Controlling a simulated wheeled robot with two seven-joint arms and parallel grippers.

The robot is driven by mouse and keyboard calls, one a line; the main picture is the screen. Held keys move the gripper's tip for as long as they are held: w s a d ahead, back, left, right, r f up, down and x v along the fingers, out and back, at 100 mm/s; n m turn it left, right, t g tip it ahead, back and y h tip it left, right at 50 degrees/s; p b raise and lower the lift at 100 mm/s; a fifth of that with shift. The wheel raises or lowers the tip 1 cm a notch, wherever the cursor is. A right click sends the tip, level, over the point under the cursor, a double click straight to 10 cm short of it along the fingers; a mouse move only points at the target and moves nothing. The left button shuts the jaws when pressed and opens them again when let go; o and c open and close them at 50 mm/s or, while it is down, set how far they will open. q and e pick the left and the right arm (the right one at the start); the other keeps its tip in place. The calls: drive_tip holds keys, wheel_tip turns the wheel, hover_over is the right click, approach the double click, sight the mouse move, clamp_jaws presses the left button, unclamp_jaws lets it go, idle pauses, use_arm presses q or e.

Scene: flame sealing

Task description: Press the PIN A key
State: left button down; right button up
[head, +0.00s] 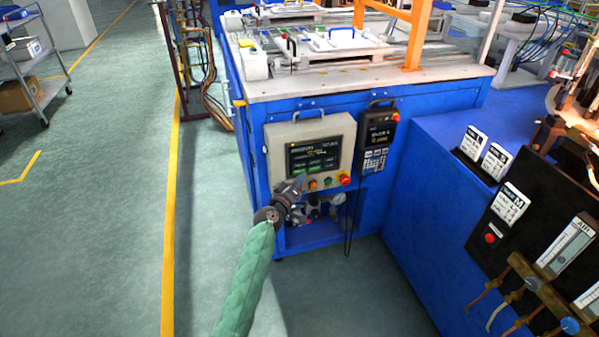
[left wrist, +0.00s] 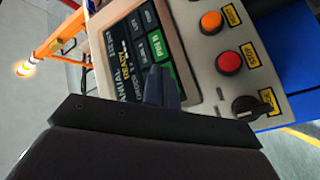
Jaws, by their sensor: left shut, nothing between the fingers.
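The control panel (head: 337,130) is a beige box with a dark touch screen (head: 315,154) on the blue machine's front. In the left wrist view the screen (left wrist: 128,48) appears turned sideways, with rows of small keys. A green key (left wrist: 158,62) there seems to read PIN B; I cannot make out a PIN A label, and the fingers hide part of the screen. My left gripper (head: 298,183) is shut and empty at the panel's lower left. Its fingertips (left wrist: 162,84) overlap the screen beside the green key; I cannot tell whether they touch it.
An orange button (left wrist: 211,22), a red button (left wrist: 229,63) and a black knob (left wrist: 245,106) line the panel beside the screen. A handheld keypad unit (head: 378,138) hangs to its right. A gauge and fittings (head: 337,199) sit below.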

use_arm(q)
drive_tip(key=shift+w+a, duration=0.1)
drive_tip(key=shift+w, duration=0.05)
idle(0.7)
drive_tip(key=shift+w, duration=0.25)
drive_tip(key=shift+w+a+b, duration=0.15)
drive_tip(key=shift+w+b, duration=0.15)
drive_tip(key=shift+b, duration=0.15)
idle(0.5)
drive_tip(key=shift+s, duration=0.15)
idle(0.3)
drive_tip(key=shift+s+d, duration=0.25)
drive_tip(key=shift+s, duration=0.35)
drive_tip(key=shift+p, duration=0.3)
